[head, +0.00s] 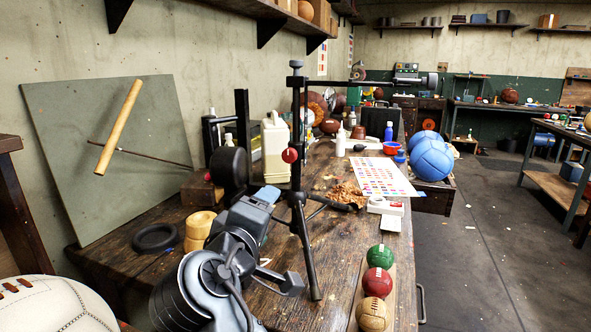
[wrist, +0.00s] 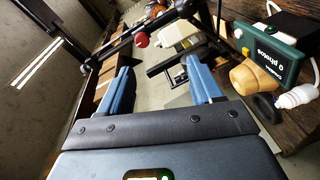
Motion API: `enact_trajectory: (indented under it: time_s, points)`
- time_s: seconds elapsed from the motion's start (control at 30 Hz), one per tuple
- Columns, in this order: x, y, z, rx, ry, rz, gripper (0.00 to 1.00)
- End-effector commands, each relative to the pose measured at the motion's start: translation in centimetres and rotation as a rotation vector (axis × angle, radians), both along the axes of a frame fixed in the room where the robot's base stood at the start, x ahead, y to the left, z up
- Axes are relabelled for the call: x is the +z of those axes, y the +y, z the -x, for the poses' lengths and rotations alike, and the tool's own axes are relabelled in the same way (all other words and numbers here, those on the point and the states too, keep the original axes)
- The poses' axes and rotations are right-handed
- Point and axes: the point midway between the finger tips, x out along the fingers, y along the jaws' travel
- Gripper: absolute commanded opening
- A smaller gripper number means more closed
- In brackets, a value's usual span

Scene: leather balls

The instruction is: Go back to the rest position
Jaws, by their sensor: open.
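My gripper (wrist: 161,80) is open in the wrist view, with its two blue fingers apart and nothing held between them. In the head view my arm comes up from the bottom, and the gripper (head: 262,198) is over the near left part of the wooden workbench (head: 340,275). It is left of the black stand (head: 297,180) with a red knob. The fingertips are hard to make out in the head view.
Green (head: 380,257), red (head: 377,281) and tan (head: 373,314) balls line the bench's front right edge. A white jug (head: 275,148) stands behind. Open floor (head: 480,250) lies right.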

Motion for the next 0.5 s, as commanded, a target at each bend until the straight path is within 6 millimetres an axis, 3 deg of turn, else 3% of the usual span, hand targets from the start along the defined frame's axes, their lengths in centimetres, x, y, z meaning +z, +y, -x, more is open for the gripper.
enact_trajectory:
  time_s: [0.03, 0.17, 0.3, 0.5]
  points:
    - [-2.3, -0.8, 0.5, 0.015, 0.019, -0.012, 0.65]
    - [-8.1, -2.9, 2.3, 0.066, 0.064, -0.065, 0.65]
    - [-14.5, -5.7, 5.4, 0.119, 0.114, -0.153, 0.65]
    - [-21.3, -9.4, 11.0, 0.169, 0.168, -0.292, 0.65]
